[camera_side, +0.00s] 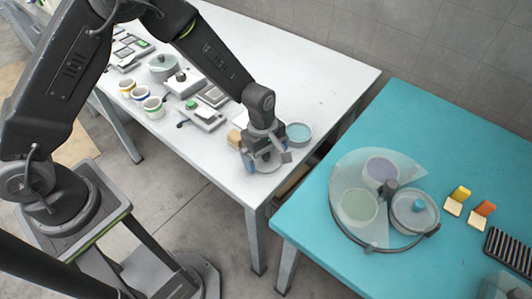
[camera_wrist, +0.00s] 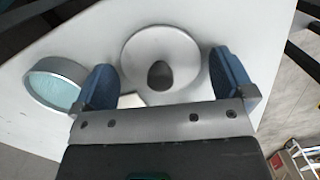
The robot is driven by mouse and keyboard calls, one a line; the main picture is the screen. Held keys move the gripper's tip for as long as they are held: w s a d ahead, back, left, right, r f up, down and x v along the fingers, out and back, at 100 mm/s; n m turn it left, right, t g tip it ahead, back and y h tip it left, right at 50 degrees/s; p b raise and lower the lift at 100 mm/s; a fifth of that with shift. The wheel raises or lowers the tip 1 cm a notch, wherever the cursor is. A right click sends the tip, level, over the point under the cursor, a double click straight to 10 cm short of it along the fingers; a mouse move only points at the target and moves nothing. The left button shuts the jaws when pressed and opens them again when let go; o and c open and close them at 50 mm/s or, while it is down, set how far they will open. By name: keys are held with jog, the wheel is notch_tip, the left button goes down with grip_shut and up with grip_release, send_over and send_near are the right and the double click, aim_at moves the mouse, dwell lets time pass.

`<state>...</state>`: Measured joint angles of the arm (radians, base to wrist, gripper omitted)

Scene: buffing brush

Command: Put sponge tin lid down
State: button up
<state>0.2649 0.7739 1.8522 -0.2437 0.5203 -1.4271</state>
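The sponge tin lid (camera_wrist: 140,52) is a round grey disc with a dark knob, on the white table just ahead of my fingers in the wrist view. My gripper (camera_wrist: 165,78) is open, its two blue fingers wide apart on either side of the lid's near part and clear of the knob. Whether a finger touches the rim I cannot tell. The open tin (camera_wrist: 58,82) with a teal inside stands to the left; it also shows in the side view (camera_side: 299,133), just right of my gripper (camera_side: 262,165). The lid is hidden there by my gripper.
The white table (camera_side: 315,85) carries several small cups, a grey pot (camera_side: 162,67) and small devices on its left. A tan block (camera_side: 235,137) is beside my gripper. A teal table (camera_side: 310,225) at right holds a round turntable with pots. The white table's far part is clear.

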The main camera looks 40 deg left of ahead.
notch_tip(320, 180, up, 12)
jog(key=a, duration=0.1)
jog(key=shift+a+r, duration=0.2)
jog(key=shift+a, duration=0.05)
jog(key=s+a+r+m+t, duration=0.2)
jog(key=s+a+r+m, duration=0.3)
jog(key=r, duration=0.3)
jog(key=s+a+r+m+t, duration=0.2)
jog(key=s+a+r+m, duration=0.1)
jog(key=s+r+m, duration=0.3)
jog(key=s+a+r+m+t+y, duration=0.1)
jog(key=s+a+r+m, duration=0.1)
jog(key=s, duration=0.7)
jog(key=shift+a+r+m+t, duration=0.4)
jog(key=shift+a+m, duration=0.45)
jog(key=shift+m, duration=0.55)
